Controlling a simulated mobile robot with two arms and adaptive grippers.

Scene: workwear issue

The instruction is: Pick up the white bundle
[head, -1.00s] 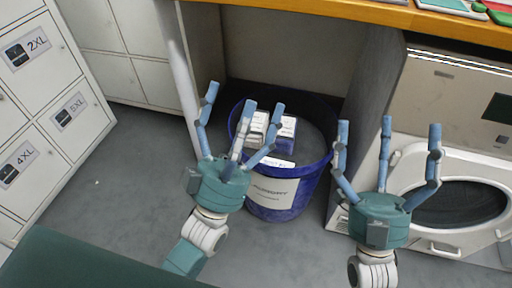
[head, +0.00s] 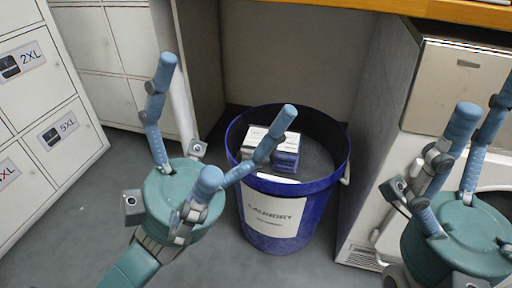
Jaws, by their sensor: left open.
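A white bundle (head: 254,138) lies inside the blue laundry bin (head: 338,176), at the left of its contents. A dark blue bundle (head: 287,155) with a pale top sits right beside it. Another white piece shows low at the bin's front rim, mostly hidden. My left gripper (head: 221,118) is open and empty, in front of and left of the bin. One of its fingers crosses in front of the bundles and hides part of them. My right gripper (head: 466,138) is at the right edge, fingers spread and empty, well right of the bin.
The bin stands on grey floor under a wooden-edged counter (head: 430,10). White lockers (head: 60,90) with size labels stand at left. A white front-loading machine (head: 462,85) stands at right, partly behind my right gripper. Floor left of the bin is clear.

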